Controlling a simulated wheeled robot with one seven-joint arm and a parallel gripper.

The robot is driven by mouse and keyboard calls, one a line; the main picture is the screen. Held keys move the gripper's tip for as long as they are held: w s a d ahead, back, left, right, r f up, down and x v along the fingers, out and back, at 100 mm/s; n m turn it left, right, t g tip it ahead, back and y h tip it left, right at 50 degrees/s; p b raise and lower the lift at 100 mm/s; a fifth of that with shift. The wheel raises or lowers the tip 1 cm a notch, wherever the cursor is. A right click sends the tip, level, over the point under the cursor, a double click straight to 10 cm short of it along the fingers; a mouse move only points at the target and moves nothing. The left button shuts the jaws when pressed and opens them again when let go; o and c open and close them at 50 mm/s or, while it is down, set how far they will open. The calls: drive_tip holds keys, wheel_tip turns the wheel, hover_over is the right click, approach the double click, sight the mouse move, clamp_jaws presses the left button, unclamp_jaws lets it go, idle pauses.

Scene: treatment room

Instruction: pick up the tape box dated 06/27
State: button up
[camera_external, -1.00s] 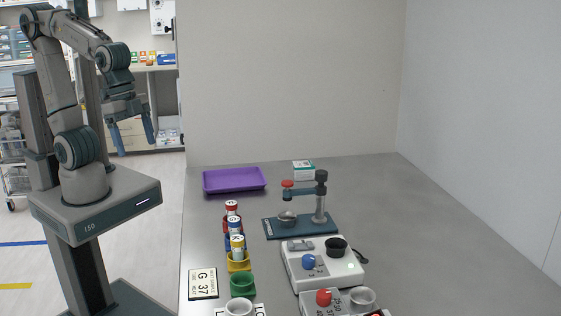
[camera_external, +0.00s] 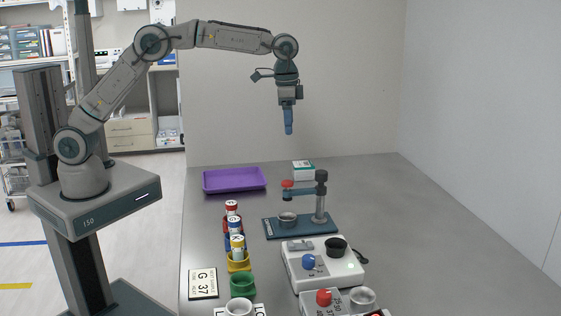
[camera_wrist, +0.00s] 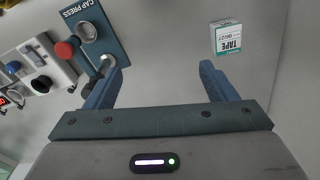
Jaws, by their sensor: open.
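The tape box is a small white and green carton (camera_external: 303,170) at the back of the grey table, behind the cap press. In the wrist view the box (camera_wrist: 229,38) lies at the upper right, and its label reads TAPE with a date that looks like 06/27. My gripper (camera_external: 289,131) hangs pointing down, high above the back of the table and the box. In the wrist view its two blue fingers (camera_wrist: 163,78) are apart with nothing between them. The box is beyond the fingertips, to the right of the gap.
The cap press (camera_external: 319,202), with a post and red knob, stands just in front of the box. A purple tray (camera_external: 234,180) lies to its left. A white device (camera_external: 322,265) and capped vials (camera_external: 235,230) stand nearer. The table right of the box is clear.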

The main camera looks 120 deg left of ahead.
drive_tip(key=n, duration=0.2)
hover_over(300, 163)
wheel_tip(300, 163, down, 8)
drive_tip(key=f, duration=0.8)
drive_tip(key=shift+w+d+f+p, duration=0.1)
drive_tip(key=shift+d+f+p, duration=0.2)
drive_tip(key=shift+f+p, duration=0.1)
drive_tip(key=shift+a+f+p, duration=0.15)
drive_tip(key=shift+f+p, duration=0.7)
drive_tip(key=shift+f, duration=1.8)
drive_tip(key=c, duration=1.1)
